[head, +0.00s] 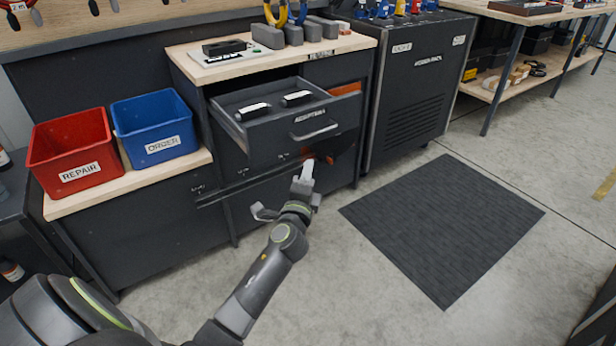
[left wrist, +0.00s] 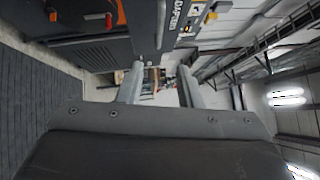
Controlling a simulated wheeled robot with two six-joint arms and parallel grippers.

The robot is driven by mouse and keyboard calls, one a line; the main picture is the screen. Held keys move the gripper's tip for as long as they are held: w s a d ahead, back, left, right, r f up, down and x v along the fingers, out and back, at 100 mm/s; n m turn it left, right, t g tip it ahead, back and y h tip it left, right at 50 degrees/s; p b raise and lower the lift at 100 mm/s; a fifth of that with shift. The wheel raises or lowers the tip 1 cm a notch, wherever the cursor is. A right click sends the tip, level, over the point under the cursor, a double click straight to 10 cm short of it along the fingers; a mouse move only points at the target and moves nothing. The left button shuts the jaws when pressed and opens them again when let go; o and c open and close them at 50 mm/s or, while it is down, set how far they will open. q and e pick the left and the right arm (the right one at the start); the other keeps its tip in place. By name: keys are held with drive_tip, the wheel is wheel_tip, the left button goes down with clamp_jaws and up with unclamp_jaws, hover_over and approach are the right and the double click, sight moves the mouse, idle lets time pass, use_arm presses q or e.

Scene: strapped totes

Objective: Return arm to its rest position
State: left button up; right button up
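My left gripper (head: 285,190) is open and empty, with its two fingers spread apart. In the head view it is in front of the dark cabinet, below the pulled-out drawer (head: 277,140). One finger points up toward the cabinet front and the other lies lower left; I see no contact. In the left wrist view the open fingers (left wrist: 160,82) have nothing between them. My left arm stretches from the lower left of the head view up to the middle. My right gripper is not in view.
The open drawer holds two dark items with white tops. A red REPAIR bin (head: 72,150) and blue ORDER bin (head: 154,127) stand on the ledge (head: 130,182) at left. A dark cabinet (head: 412,85) stands right. Floor around the dark mat (head: 440,225) is clear.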

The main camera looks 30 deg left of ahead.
use_arm(q)
drive_tip(key=shift+f, duration=0.1)
idle(0.4)
